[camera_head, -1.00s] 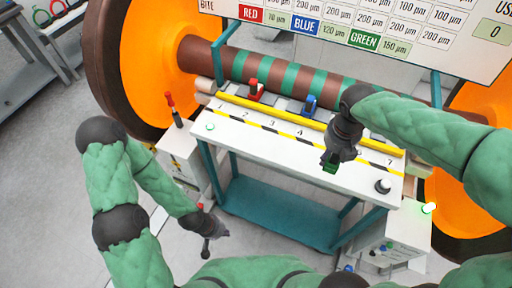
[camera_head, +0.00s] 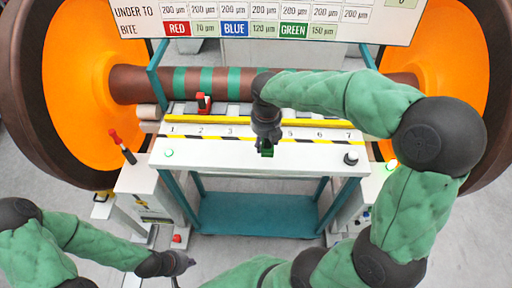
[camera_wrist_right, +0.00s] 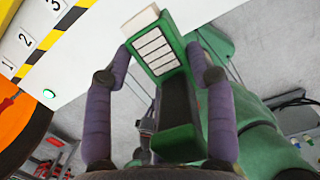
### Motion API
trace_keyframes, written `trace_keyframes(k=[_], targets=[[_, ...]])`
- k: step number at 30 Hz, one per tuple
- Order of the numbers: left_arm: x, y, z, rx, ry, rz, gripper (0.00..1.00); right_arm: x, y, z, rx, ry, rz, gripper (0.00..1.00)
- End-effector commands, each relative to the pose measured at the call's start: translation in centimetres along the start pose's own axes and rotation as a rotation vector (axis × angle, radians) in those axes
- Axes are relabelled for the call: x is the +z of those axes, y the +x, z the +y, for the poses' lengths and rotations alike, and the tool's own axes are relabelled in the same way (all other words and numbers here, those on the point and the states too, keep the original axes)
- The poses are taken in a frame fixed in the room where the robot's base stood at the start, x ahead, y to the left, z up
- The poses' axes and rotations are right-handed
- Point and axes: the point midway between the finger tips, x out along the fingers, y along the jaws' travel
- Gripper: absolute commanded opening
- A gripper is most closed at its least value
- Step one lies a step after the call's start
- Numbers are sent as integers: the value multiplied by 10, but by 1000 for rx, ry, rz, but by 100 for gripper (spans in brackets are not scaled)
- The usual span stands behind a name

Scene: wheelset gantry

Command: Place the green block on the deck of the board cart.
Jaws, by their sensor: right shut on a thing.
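The green block (camera_head: 267,152) is in my right gripper (camera_head: 267,143), above the white numbered top of the board cart (camera_head: 215,155), near its middle. In the right wrist view, my gripper (camera_wrist_right: 161,65) has a finger on each side of the block (camera_wrist_right: 158,50), which has a green body, white ridged face and black part. The cart's white top (camera_wrist_right: 95,45) lies behind it there. Whether the block touches the top I cannot tell. My left gripper (camera_head: 180,263) is low at the left, away from the cart; its jaws are too small to read.
A red block (camera_head: 204,102) stands at the yellow rail (camera_head: 220,120) behind the cart top. The striped axle (camera_head: 220,84) and orange wheels (camera_head: 78,85) are behind. A black knob (camera_head: 351,158) sits at the top's right end. A teal lower shelf (camera_head: 258,213) is bare.

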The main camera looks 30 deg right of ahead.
Motion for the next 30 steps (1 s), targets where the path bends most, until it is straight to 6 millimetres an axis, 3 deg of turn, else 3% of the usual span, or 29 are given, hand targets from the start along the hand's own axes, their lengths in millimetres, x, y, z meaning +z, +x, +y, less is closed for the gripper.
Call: trace_keyframes(k=[1,6,15,23,30], targets=[[0,4,-2,0,0,0,0,3,14,4,-4,-2,5,10],[0,9,-3,0,0,0,0,16,39,16,-3,0,4,10],[-1,12,-4,0,0,0,0,24,55,25,-1,0,1,10],[-1,23,-8,0,0,0,0,23,89,27,-2,1,2,10],[-1,22,-8,0,0,0,0,23,89,27,0,1,0,10]])
